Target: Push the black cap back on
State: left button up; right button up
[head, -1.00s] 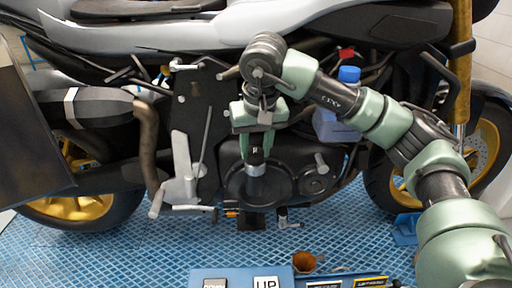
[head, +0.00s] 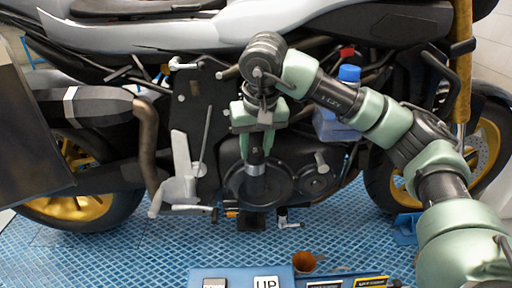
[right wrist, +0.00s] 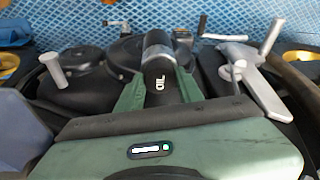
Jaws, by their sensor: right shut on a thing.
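The black cap (head: 256,154), marked OIL in the right wrist view (right wrist: 158,86), is held between the two green fingers of my right gripper (head: 255,147). My right gripper points down and is shut on the cap. A grey cylindrical neck (head: 255,184) lies directly below the cap, in line with it, in front of the round engine cover. The neck also shows beyond the cap in the right wrist view (right wrist: 157,45). The cap and neck appear to meet, but I cannot tell how far the cap is seated. My left gripper is not in view.
The motorcycle's engine cover (head: 312,178) and grey footrest bracket (head: 182,172) stand close beside the gripper. A blue-capped container (head: 337,122) is to the right. A blue bench (head: 235,275) with an UP label and a brown cup (head: 304,262) is in front.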

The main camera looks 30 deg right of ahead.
aim_at(256, 152)
jog(key=shift+f, duration=0.15)
dwell(0.4)
jog(key=o, duration=1.3)
jog(key=shift+o, duration=0.2)
jog(key=o, duration=0.5)
jog(key=shift+r, duration=0.2)
jog(key=shift+r+p, duration=2.3)
jog(key=shift+r, duration=1.1)
